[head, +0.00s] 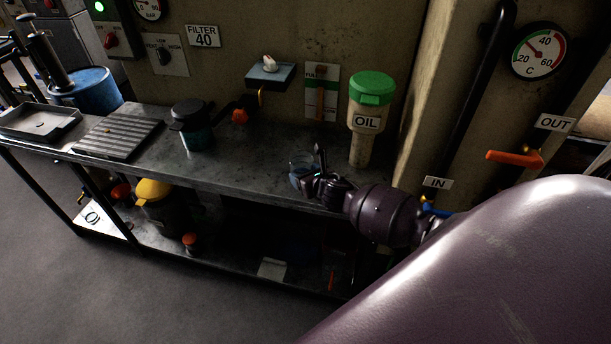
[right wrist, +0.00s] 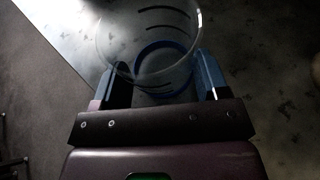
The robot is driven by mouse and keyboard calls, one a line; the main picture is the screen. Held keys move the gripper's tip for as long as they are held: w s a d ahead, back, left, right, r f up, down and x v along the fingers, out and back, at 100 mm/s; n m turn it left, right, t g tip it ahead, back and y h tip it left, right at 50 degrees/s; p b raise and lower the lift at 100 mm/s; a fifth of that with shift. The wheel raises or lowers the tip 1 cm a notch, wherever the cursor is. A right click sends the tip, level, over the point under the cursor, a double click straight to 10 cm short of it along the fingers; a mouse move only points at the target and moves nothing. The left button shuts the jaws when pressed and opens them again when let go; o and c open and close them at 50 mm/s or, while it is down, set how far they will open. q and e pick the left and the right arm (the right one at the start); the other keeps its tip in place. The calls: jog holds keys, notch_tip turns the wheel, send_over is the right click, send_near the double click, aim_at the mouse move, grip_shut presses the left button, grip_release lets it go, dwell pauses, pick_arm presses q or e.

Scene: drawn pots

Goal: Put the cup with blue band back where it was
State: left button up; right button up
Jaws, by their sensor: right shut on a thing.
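The clear cup with a blue band (head: 299,173) is at the right part of the metal bench's top, near its front edge. In the right wrist view the cup (right wrist: 150,45) sits between the two fingers, with its blue band low on its wall. My right gripper (head: 313,181) is shut on the cup; it also shows in the right wrist view (right wrist: 158,85). I cannot tell whether the cup touches the bench top (head: 240,163). My left gripper is not in view.
A green-lidded oil container (head: 364,130) stands right of the cup against the wall. A dark pot (head: 192,128), a ribbed tray (head: 118,138) and a shallow grey tray (head: 40,122) stand farther left. The bench top between dark pot and cup is mostly clear.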

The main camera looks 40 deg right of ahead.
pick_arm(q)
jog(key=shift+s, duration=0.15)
pick_arm(e)
jog(key=shift+r, duration=0.1)
jog(key=o, duration=1)
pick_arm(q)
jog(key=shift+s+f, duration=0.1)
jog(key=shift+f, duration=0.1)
